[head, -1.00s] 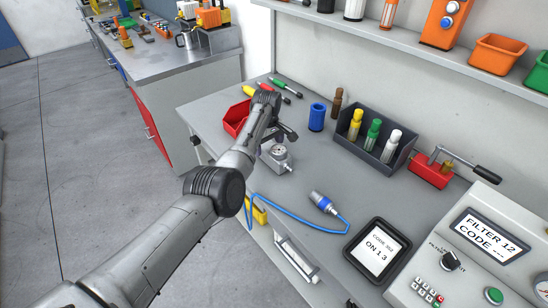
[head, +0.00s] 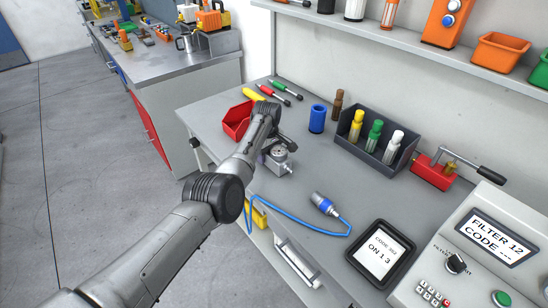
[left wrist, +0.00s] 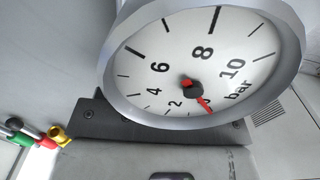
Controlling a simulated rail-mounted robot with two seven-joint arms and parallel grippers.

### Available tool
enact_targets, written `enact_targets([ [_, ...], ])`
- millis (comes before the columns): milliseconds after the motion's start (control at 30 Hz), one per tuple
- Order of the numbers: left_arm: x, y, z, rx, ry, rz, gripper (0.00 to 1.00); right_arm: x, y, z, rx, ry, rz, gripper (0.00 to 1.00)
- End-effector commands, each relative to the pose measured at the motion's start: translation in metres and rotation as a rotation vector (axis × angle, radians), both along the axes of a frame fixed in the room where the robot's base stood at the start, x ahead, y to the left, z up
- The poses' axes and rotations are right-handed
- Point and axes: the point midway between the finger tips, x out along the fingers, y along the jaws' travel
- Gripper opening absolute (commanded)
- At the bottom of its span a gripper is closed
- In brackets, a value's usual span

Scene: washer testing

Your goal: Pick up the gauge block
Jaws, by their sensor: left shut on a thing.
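The gauge block (head: 279,167), a small grey block with a round dial on top, is at the left part of the workbench, near its front edge. My left gripper (head: 270,147) is over it and shut on it; the arm hides part of the block in the head view, and the fingertips are hard to make out. In the left wrist view the white dial (left wrist: 205,65) fills much of the picture, with numbers, "bar" and a red needle. I cannot tell whether the block touches the bench. My right gripper is in neither view.
A red bin (head: 237,118) and screwdrivers (head: 279,88) lie left and behind. A blue cylinder (head: 317,118) and a dark rack of coloured plugs (head: 369,149) stand to the right. A sensor (head: 324,203) with a blue cable lies in front right, before a tablet (head: 379,253).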

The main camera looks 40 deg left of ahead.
Motion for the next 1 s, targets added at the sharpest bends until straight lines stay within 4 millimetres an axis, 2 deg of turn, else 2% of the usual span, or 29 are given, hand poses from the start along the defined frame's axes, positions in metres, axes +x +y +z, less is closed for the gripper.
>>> enact_targets([
  [67,0.000,0.000,0.000,0.000,0.000,0.000,0.37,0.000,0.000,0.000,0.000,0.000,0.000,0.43],
  [400,0.000,0.000,0.000,-0.001,0.000,0.000,0.05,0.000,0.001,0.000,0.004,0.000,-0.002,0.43],
  [767,0.001,0.000,0.007,0.000,-0.003,0.000,0.05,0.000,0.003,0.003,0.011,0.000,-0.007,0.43],
  [1000,0.001,0.000,0.030,0.001,-0.005,0.000,0.05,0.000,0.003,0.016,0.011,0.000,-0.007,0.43],
])
